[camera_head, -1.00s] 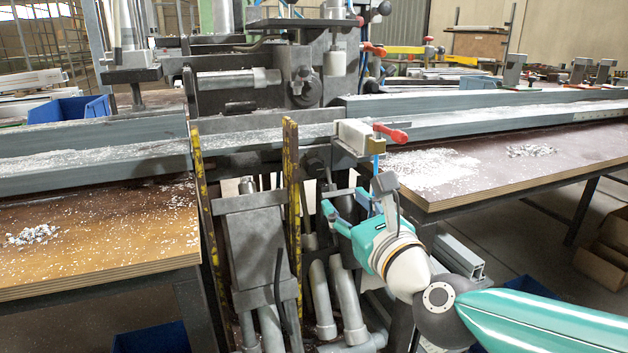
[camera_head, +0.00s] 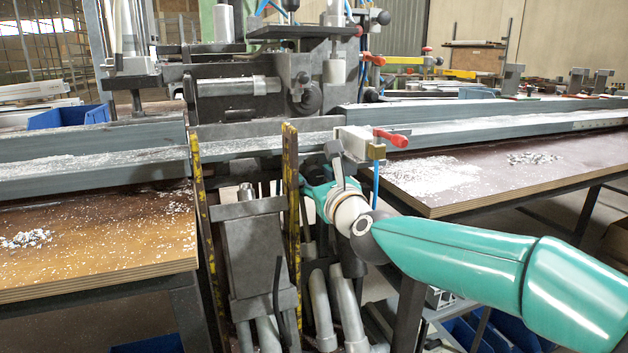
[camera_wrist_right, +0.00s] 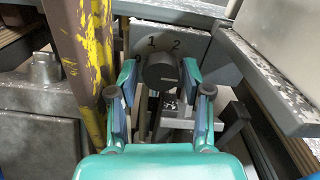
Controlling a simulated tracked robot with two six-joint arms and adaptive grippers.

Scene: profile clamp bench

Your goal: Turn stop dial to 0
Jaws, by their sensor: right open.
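The stop dial (camera_wrist_right: 162,72) is a dark round knob on a grey plate in the right wrist view. The digits 1 and 2 show on the plate above it, and another mark at its upper left is partly hidden. I cannot tell which digit the dial points at. My right gripper (camera_wrist_right: 160,78) is open, with one teal finger on each side of the dial; I cannot tell whether they touch it. In the head view my right gripper (camera_head: 312,182) is under the steel rail, and its arm hides the dial. My left gripper is not in view.
A yellow-black upright bar (camera_head: 291,190) stands close to the left of my right gripper. A clamp with a red handle (camera_head: 391,139) and a blue hose is just above right. The steel rail (camera_head: 260,140) runs overhead. Wooden tabletops with shavings (camera_head: 480,170) lie either side.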

